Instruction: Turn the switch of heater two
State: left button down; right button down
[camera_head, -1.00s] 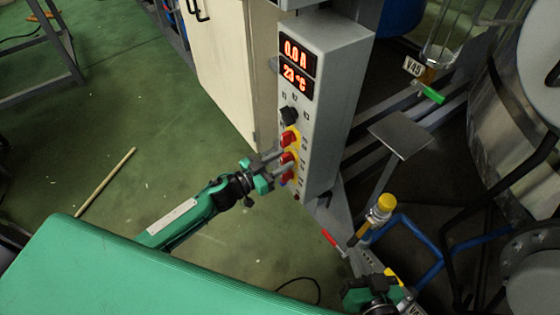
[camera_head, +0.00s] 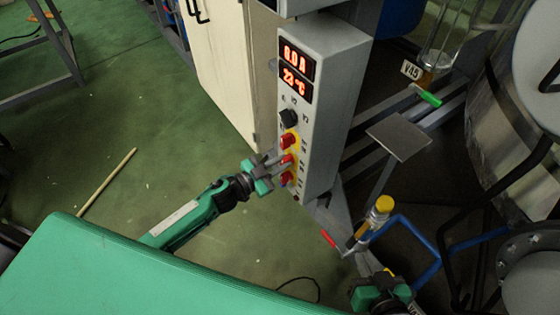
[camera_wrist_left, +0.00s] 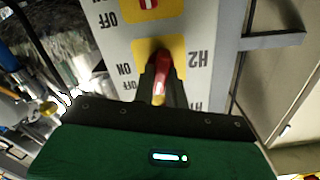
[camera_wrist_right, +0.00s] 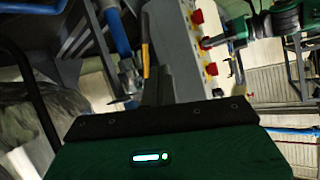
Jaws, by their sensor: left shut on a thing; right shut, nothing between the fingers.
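A grey control box (camera_head: 325,110) carries three red switches on yellow plates, one above another. The heater two switch (camera_wrist_left: 161,72) is a red knob beside an upside-down "H2" label in the left wrist view. It is the middle red switch (camera_head: 287,159) in the head view. My left gripper (camera_head: 279,163) is shut on this knob, its fingers partly covering it. ON and OFF labels show beside the plate, but the knob's exact setting is unclear. My right gripper (camera_head: 382,285) is shut and empty, low at the right, away from the box.
The box's displays (camera_head: 296,68) read 0.0 A and 23 °C, above a black knob (camera_head: 289,117). A yellow-capped fitting (camera_head: 382,207), a red-handled valve (camera_head: 329,239) and blue tubing (camera_head: 425,245) stand near my right gripper.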

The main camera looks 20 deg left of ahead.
pick_arm(q)
jog(key=m, duration=0.3)
jog(key=shift+s+m+p, duration=0.1)
jog(key=shift+m+p, duration=0.2)
jog(key=shift+m, duration=0.1)
jog(key=m, duration=0.7)
jog(key=m+b, duration=0.1)
jog(key=m, duration=0.2)
jog(key=shift+d+f+m, duration=0.15)
jog(key=shift+f+m, duration=0.1)
jog(key=shift+m, duration=0.05)
pick_arm(e)
jog(key=shift+a, duration=0.3)
jog(key=shift+t, duration=0.3)
pick_arm(q)
jog(key=c, duration=1.4)
grip_release()
jog(key=shift+c, duration=0.2)
